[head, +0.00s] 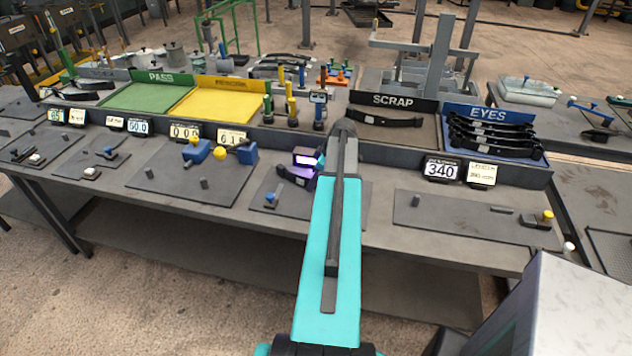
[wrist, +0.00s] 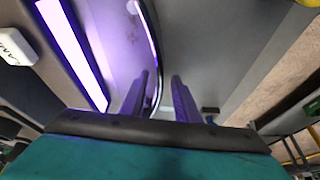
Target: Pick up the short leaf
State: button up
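My gripper (wrist: 164,84) shows in the wrist view with its two fingers apart, lit purple. A thin, dark curved strip (wrist: 157,42) with a bright edge runs down the picture toward the gap between the fingers; I cannot tell whether it is the short leaf. In the head view my arm hides most of the gripper's surroundings. A dark, purple-lit shape (head: 297,177) shows just left of the arm, beside a lit lamp box (head: 306,158). Black leaves (head: 490,132) lie stacked in the blue EYES bin (head: 545,150), and another leaf (head: 385,119) lies in the SCRAP tray.
The green PASS tray (head: 150,97) and yellow REWORK tray (head: 225,102) look empty. Colored-top posts (head: 291,108) stand right of them. Number displays (head: 441,170) line the bench's raised edge. Blue-and-yellow blocks (head: 200,150) stand on a left plate. The right plate (head: 450,218) is mostly clear.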

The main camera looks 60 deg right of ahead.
dwell(0.4)
grip_shut()
jog(key=shift+d+r, duration=0.1)
jog(key=shift+r, duration=0.05)
jog(key=shift+r+b, duration=0.65)
jog(key=shift+r, duration=0.7)
jog(key=shift+r+b, duration=1.05)
jog(key=shift+r, duration=2.45)
